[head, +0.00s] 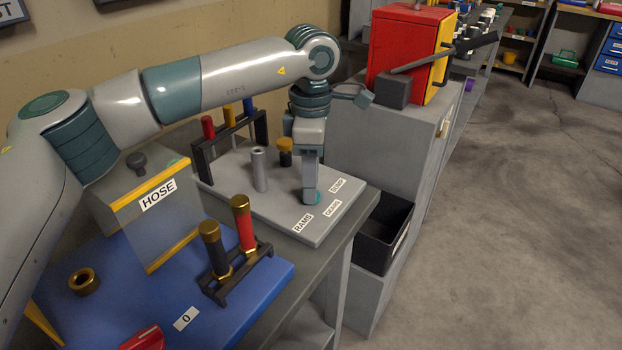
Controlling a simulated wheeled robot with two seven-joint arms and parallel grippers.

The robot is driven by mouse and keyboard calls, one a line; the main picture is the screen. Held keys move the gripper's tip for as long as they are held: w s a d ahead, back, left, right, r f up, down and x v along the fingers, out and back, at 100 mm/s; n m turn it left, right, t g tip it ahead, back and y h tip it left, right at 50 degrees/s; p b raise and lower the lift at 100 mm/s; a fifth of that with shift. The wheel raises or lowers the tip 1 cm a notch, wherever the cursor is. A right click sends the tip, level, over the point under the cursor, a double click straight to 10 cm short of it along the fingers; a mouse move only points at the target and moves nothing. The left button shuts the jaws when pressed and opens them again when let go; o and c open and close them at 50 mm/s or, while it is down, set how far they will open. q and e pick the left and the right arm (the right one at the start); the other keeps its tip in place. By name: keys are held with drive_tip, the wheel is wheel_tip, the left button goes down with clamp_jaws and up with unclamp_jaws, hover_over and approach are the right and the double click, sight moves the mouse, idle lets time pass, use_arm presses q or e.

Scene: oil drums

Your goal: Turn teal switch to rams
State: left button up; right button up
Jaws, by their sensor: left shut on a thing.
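My left arm comes in from the left and bends down at the wrist. My left gripper (310,190) points straight down over the grey panel (285,222) and is shut on the teal switch (317,198). Only a small teal edge of the switch shows beside the fingertips; which way it points is hidden. Three white labels lie in front of it: RAMS (302,223) at the left, a middle label (332,208) too small to read surely, and a third label (337,186) at the right. My right gripper is not in view.
Behind is a rack (203,160) with coloured handles. A HOSE box (158,225) and blue board (230,315) lie nearer; a black bin (383,235) sits right.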

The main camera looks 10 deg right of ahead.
use_arm(q)
drive_tip(key=o, duration=1.1)
drive_tip(key=shift+c, duration=0.2)
drive_tip(key=shift+r, duration=0.2)
wheel_tip(320, 180, up, 17)
